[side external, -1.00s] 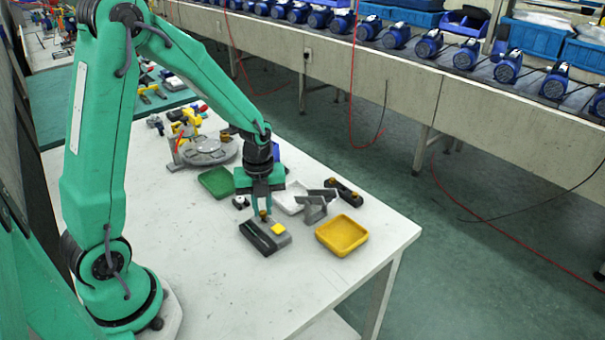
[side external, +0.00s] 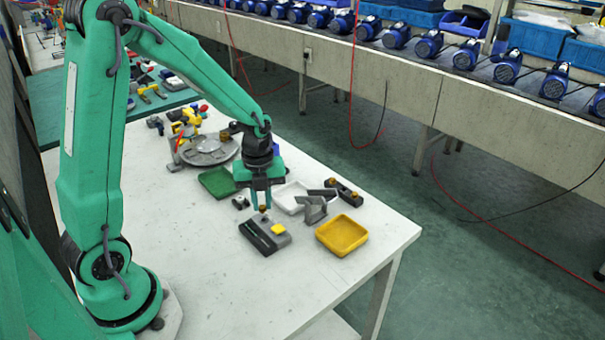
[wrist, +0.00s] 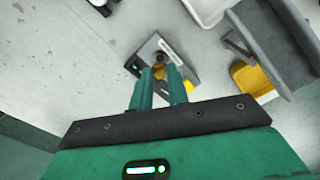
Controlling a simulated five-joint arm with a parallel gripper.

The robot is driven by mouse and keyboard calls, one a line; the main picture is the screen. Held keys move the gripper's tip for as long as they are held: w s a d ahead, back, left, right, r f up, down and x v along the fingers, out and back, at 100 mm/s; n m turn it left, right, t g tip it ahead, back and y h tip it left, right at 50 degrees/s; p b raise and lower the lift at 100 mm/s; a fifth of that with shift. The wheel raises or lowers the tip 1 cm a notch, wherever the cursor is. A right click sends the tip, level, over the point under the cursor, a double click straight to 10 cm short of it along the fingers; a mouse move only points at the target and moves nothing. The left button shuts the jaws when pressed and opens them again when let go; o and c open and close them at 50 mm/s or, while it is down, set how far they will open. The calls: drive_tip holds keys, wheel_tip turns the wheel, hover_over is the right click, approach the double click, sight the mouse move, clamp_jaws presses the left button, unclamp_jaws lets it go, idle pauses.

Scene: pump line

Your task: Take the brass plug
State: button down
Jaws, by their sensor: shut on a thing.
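The brass plug (side external: 263,208) is small and brown-gold and sits between the fingertips of my gripper (side external: 262,205), which is shut on it. In the wrist view the plug (wrist: 159,71) shows at the ends of the two green fingers (wrist: 159,78). The plug is just above a dark grey block (side external: 258,238) with a yellow square on its top. My fingers point down over the far part of that block. The fingers hide part of the plug.
A yellow tray (side external: 342,234) stands right of the block, a green tray (side external: 217,183) to the left behind, and a white tray (side external: 288,198) behind. A grey angled bracket (side external: 314,208) stands near the yellow tray. The table's front left is clear.

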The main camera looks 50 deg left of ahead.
sight(263, 207)
drive_tip(key=shift+r, duration=1.45)
drive_tip(key=shift+w, duration=0.1)
